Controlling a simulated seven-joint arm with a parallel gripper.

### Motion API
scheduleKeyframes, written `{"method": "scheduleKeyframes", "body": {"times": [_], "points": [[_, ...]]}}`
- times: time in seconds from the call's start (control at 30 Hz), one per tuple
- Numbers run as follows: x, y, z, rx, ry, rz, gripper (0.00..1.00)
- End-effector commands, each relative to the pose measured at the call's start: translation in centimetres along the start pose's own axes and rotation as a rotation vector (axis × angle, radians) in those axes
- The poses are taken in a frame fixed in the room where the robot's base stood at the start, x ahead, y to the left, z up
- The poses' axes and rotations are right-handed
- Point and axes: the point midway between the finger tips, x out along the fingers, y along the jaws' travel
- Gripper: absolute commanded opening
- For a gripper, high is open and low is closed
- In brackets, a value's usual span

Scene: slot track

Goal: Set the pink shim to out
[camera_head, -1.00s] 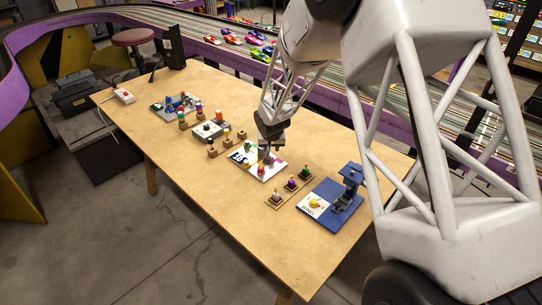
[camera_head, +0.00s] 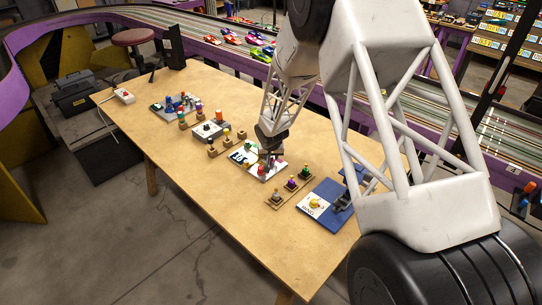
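My gripper (camera_head: 269,152) points down over the right part of this board, just behind the pink piece. It hides part of the board and the pieces there. I cannot tell whether its fingers are open or touch anything.
A wooden strip with several small knobbed pieces (camera_head: 291,184) and a blue base with a white plate (camera_head: 322,214) lie to the right. Another peg strip (camera_head: 227,140), a grey board (camera_head: 209,131) and more pieces stand left. The table's front is clear.

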Motion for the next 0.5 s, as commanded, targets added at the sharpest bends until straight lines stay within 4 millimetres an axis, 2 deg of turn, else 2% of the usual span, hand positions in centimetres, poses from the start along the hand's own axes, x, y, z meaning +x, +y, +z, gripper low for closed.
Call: {"method": "scheduleKeyframes", "body": {"times": [0.4, 0.5], "points": [[0.43, 0.01, 0.05, 0.001, -0.001, 0.0, 0.32], [0.42, 0.01, 0.05, 0.001, -0.001, 0.0, 0.17]]}}
